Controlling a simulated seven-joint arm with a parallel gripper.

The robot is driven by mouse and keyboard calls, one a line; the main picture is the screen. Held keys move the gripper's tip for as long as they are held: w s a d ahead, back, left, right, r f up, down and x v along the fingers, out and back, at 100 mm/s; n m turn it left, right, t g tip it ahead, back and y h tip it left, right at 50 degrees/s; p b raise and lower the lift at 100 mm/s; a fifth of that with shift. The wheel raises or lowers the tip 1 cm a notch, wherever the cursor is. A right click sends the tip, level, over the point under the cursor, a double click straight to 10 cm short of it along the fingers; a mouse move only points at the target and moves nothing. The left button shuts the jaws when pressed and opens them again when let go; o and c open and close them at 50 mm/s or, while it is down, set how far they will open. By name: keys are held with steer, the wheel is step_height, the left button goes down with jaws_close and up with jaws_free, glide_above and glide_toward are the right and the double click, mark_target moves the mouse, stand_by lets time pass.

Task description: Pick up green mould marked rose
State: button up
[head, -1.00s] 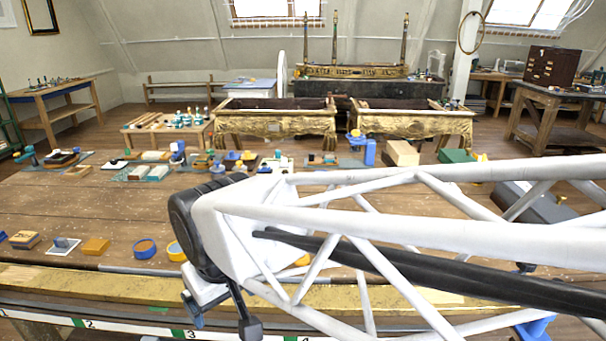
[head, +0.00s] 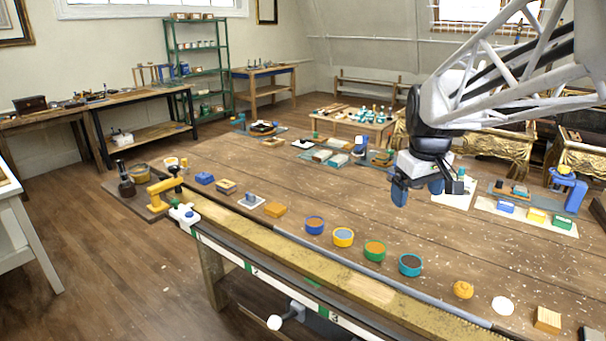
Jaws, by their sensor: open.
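A green round mould (head: 375,250) with an orange-brown fill sits near the table's front edge, in a row of round moulds. No rose mark can be read at this size. My gripper (head: 416,192) hangs above the table, behind and a little right of the green mould, with its blue fingers apart. It holds nothing that I can see, and it is apart from the mould.
A yellow knobbed piece (head: 463,290) is farther right. The middle of the wooden table (head: 290,185) is largely clear.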

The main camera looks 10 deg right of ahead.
steer(key=w+d+n, duration=0.2)
steer(key=w+d, duration=0.8)
steer(key=d, duration=0.6)
steer(key=n+g, duration=0.2)
steer(key=n, duration=0.2)
glide_above(563, 219)
steer(key=shift+y, duration=0.3)
steer(key=f, duration=1.5)
steer(key=shift+a+f, duration=0.4)
steer(key=shift+s+d+f, duration=0.1)
steer(key=shift+d+f, duration=0.05)
steer(key=shift+d, duration=0.15)
steer(key=shift+f, duration=0.1)
steer(key=shift+f, duration=1.15)
